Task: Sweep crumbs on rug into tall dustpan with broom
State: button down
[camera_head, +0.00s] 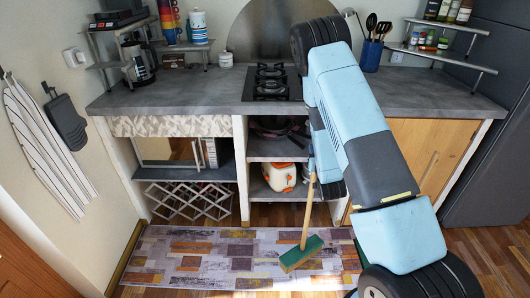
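The broom (304,236) has a pale wooden handle and a green head. It stands slightly tilted, with its head (301,254) low over the right half of the patterned rug (200,258). The top of the handle runs up to my gripper (313,170), which appears shut on it. My light blue arm partly covers the gripper, and its fingers are not clear. A dark green sliver shows beside my arm at the rug's right end; I cannot tell whether it is the dustpan. I cannot make out crumbs among the rug's patches.
A grey counter (190,98) with open shelves (186,172) stands behind the rug. A white-and-orange pot (279,177) sits on a low shelf. The rug's left half is clear. My arm blocks the right side. A dark fridge (500,140) stands far right.

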jog(key=s+a+n+g+y, duration=0.2)
jog(key=a+n+g+y, duration=0.3)
jog(key=a+y, duration=0.4)
jog(key=s+a+n+g+y, duration=0.2)
jog(key=a+n+g+y, duration=0.3)
jog(key=a, duration=0.6)
jog(key=shift+s+a+f+n+t+y, duration=0.1)
jog(key=shift+f+n+t+y, duration=0.25)
jog(key=shift+f, duration=0.6)
jog(key=shift+a+f+n+t+y, duration=0.15)
jog(key=shift+f+n+t, duration=0.25)
jog(key=shift+f, duration=0.55)
jog(key=shift+d, duration=0.1)
